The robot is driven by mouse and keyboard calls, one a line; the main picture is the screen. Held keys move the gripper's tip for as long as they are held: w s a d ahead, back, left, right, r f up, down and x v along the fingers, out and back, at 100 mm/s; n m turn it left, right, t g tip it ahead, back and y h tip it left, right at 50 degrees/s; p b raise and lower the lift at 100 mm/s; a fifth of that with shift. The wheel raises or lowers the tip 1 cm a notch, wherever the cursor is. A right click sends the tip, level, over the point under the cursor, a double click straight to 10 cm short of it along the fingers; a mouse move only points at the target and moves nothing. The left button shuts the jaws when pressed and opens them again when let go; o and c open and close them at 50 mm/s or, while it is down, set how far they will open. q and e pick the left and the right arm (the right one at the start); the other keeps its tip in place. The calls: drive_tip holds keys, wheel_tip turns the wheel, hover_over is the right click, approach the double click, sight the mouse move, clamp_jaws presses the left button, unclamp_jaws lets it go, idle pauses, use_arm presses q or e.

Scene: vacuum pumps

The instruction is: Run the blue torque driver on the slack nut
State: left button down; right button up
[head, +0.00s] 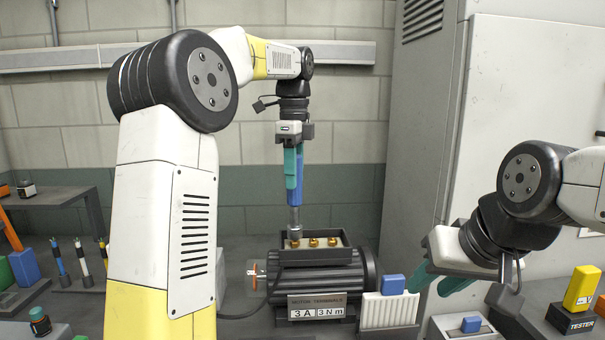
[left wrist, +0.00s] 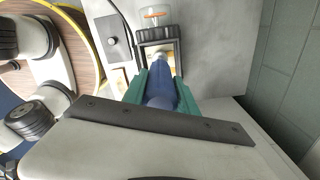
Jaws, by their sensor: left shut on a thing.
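My left gripper (head: 293,160) is shut on the blue torque driver (head: 294,187), which hangs upright with its grey socket down. The driver also shows between the teal fingers in the left wrist view (left wrist: 160,92). The socket is over the leftmost brass nut in the open terminal box (head: 318,257) on the motor (head: 362,275); I cannot tell if it is seated. A middle nut (head: 313,242) and a right nut (head: 332,241) stand uncovered. Which nut is slack does not show. My right gripper (head: 437,281) is open and empty, right of the motor.
A label plate (head: 317,306) reads "MOTOR TERMINALS 3 A 3 Nm". A white ribbed holder (head: 390,311) with a blue block (head: 392,284) stands right of the motor. A yellow tester (head: 580,289) is at the far right. Several slim tools stand at the left beside a green-and-blue pair of blocks.

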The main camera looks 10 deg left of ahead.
use_arm(q)
drive_tip(key=shift+f, duration=1.5)
idle(2.2)
wheel_tip(320, 180, up, 6)
idle(1.0)
drive_tip(key=shift+s+r, duration=0.1)
